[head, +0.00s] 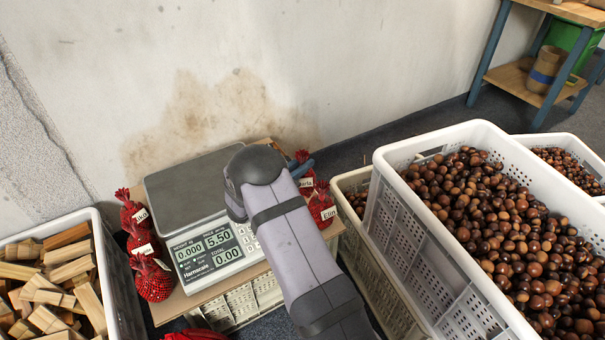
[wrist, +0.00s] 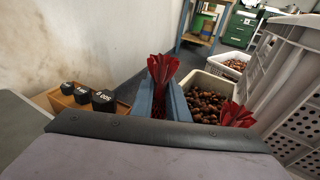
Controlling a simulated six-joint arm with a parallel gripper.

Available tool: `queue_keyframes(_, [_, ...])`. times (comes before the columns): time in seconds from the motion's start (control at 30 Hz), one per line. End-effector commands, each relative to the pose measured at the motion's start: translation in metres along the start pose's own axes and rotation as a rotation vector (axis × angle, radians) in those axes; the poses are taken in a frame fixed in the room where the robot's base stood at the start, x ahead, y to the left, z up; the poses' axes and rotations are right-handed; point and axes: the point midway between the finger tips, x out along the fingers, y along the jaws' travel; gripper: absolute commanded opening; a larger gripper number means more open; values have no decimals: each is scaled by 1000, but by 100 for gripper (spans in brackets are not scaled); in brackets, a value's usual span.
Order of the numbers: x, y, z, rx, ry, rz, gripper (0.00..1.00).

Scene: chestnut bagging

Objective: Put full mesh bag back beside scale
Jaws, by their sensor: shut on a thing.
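My gripper (wrist: 160,100) is shut on the gathered top of a red mesh bag (wrist: 162,68), with blue-grey fingers on both sides of it. In the head view the fingers are partly behind my arm, and this labelled bag (head: 307,184) shows just right of the scale's far right corner. Whether its base rests on the board is hidden. The scale (head: 187,181) has an empty grey platform, and its display reads 0.000, 5.50 and 0.00. Another red bag (head: 322,208), labelled Elin, stands nearer the front; its top shows in the wrist view (wrist: 236,115).
Several red bags (head: 150,270) stand left of the scale. Black weights (wrist: 103,100) sit left of the fingers. A high white crate of chestnuts (head: 395,165) and a lower chestnut crate (head: 345,183) stand close on the right. A wood crate (head: 108,250) is at left.

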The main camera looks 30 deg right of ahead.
Motion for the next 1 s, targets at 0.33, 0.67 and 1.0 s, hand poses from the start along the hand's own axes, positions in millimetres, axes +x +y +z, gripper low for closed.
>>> queue_keyframes(0.33, [5, 0, -32, 0, -2, 0, 0])
queue_keyframes(0.67, [5, 0, -34, 0, -2, 0, 0])
queue_keyframes(1.0, [5, 0, -35, -1, 1, 0, 33])
